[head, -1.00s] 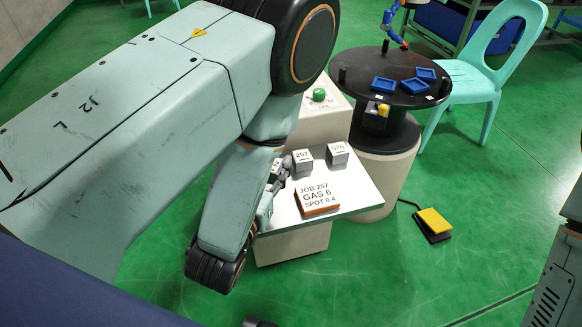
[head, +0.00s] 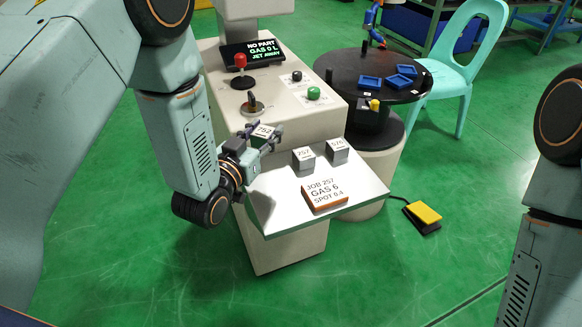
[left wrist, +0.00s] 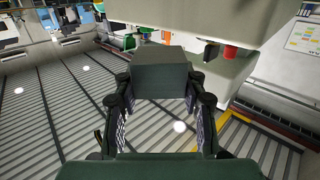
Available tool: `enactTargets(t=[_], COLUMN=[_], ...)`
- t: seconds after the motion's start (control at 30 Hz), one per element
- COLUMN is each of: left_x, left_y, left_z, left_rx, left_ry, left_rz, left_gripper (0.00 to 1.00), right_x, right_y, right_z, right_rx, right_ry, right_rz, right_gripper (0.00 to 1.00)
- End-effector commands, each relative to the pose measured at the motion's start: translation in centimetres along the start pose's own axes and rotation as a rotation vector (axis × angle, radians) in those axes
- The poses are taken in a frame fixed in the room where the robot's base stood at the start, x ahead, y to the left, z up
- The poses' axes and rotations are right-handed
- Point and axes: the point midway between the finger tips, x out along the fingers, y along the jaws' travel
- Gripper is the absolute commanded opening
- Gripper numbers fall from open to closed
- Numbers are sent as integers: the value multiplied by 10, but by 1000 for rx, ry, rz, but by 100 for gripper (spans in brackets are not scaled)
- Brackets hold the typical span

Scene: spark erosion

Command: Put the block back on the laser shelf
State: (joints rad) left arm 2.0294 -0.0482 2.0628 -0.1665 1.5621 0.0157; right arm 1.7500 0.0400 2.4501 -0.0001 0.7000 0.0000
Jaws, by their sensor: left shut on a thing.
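My left gripper (head: 258,145) is shut on a grey block (head: 264,131) with a white numbered top, which seems to read 752. In the left wrist view the block (left wrist: 160,75) sits between the two fingers. The gripper is at the left back of the pale shelf (head: 272,212) on the front of the machine; whether the block touches it I cannot tell. Two similar blocks stand on the shelf: one (head: 303,160) reading about 257, the other (head: 336,151) about 576. My right gripper is out of view; part of my right arm shows at the right edge.
An orange-edged job card (head: 324,195) lies at the shelf's front. Behind are a red-topped lever (head: 240,62), a joystick (head: 252,105), a green button (head: 313,93) and a display (head: 259,50). A round black table (head: 345,85) holds blue trays. A yellow pedal (head: 424,212) is on the floor.

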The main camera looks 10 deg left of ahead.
Motion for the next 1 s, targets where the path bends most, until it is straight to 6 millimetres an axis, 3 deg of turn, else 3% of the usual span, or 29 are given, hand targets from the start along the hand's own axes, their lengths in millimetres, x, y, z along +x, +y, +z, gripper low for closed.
enactTargets(t=[0.2, 0.53, 0.7, 1.0], left_x=[3, 3, 4, 3], left_y=[1, 0, -1, -2], left_z=[41, 66, 90, 93], left_rx=[1, 1, 0, 0], left_ry=[1, 1, 1, 3], left_rz=[2, 2, 1, 1], left_gripper=[0, 0, 0, 0], right_x=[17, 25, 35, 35], right_y=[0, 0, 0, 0], right_z=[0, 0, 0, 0], right_rx=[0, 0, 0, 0], right_ry=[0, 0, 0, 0], right_rz=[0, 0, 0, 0], right_gripper=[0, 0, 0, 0])
